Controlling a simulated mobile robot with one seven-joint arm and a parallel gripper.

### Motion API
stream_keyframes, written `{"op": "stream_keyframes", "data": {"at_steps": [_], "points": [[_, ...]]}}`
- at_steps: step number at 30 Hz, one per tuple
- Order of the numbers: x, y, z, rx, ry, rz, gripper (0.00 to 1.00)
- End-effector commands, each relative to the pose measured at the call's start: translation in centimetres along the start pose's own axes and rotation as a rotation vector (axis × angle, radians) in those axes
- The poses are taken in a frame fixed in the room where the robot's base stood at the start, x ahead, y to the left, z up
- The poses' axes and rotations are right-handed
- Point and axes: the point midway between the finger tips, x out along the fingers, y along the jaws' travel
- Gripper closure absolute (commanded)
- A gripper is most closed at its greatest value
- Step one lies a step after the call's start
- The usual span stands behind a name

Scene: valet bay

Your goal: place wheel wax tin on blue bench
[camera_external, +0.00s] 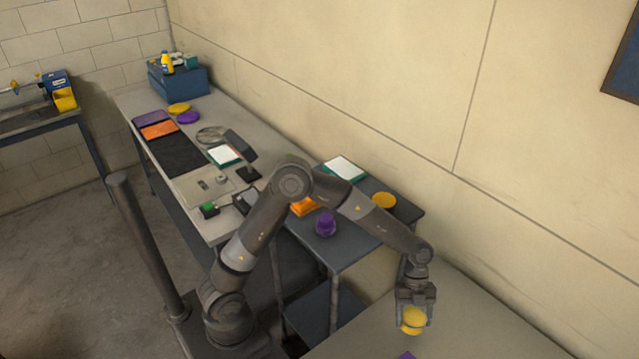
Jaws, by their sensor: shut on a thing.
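My gripper (415,300) is shut on a yellow round thing (413,322), which looks like a tin; no label can be read. It is held above the pale grey table (475,318) at the bottom right; the gap beneath it cannot be told. The small bench with a blue-grey top (345,252) stands left of the gripper, in the middle. On it are a purple lidded pot (325,223), a yellow disc (383,201), a white and green pad (345,168) and an orange thing (304,206) partly hidden by my arm.
A long grey bench (190,185) at the left holds cloths, pads, discs and a blue box (180,80). Another bench (35,128) stands at the far left. A wall runs along the right. A purple thing (407,356) shows at the bottom edge.

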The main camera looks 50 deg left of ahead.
Motion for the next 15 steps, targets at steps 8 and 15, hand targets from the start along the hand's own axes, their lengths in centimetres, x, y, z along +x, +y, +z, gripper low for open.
{"op": "stream_keyframes", "data": {"at_steps": [8, 15], "points": [[2.3, -0.1, 1.5, -0.001, 0.001, 0.003, 0.6], [3.5, -0.1, 2.2, 0.002, 0.0, 0.0, 0.6]]}}
